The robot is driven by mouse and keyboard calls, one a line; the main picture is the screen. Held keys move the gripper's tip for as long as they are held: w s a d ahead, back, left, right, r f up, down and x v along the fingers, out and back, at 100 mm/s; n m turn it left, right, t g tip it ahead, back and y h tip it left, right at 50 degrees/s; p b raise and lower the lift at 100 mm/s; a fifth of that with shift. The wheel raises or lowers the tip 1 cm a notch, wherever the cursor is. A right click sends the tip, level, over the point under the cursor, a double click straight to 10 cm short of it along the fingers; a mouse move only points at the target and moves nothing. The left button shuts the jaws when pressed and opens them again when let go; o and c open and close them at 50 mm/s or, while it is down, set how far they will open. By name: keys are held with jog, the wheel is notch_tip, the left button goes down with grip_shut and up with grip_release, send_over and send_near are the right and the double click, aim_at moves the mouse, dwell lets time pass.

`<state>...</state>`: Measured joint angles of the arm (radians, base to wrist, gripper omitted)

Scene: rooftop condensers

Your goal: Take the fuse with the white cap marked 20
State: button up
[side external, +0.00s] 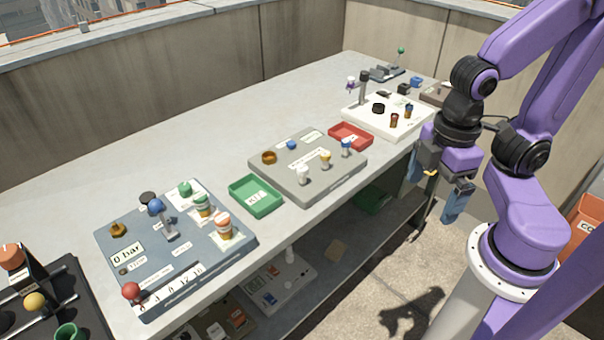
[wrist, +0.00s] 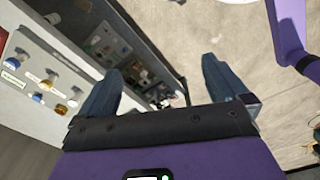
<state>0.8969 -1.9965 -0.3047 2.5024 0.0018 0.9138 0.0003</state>
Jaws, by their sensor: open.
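A fuse with a white cap (side external: 303,175) stands upright at the front left of the grey board (side external: 273,176) in the side external view; the number on its cap is too small to read. To its right stand a fuse with a yellow cap (side external: 325,159) and one with a blue cap (side external: 346,147). My gripper (side external: 436,192) points down past the table's front edge, to the right of these fuses and well apart from them. Its fingers are apart with nothing between them. In the wrist view my gripper (wrist: 163,70) is likewise empty.
A red tray (side external: 350,136) and a white board (side external: 388,117) with small parts lie right of the grey board. A green tray (side external: 255,196) and a blue-grey panel (side external: 130,262) with knobs and a lever lie left. A lower shelf holds more parts.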

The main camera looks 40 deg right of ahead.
jog(key=c, duration=0.8)
jog(key=w+a+r+n+h, duration=0.15)
jog(key=w+a, duration=0.25)
jog(key=w, duration=0.9)
jog(key=w+a+r+n+h, duration=0.15)
jog(key=w+a, duration=0.25)
jog(key=w, duration=0.9)
jog(key=g+h, duration=0.1)
jog(key=h, duration=0.1)
send_near(303, 167)
jog(key=shift+m, duration=0.3)
jog(key=x, duration=1)
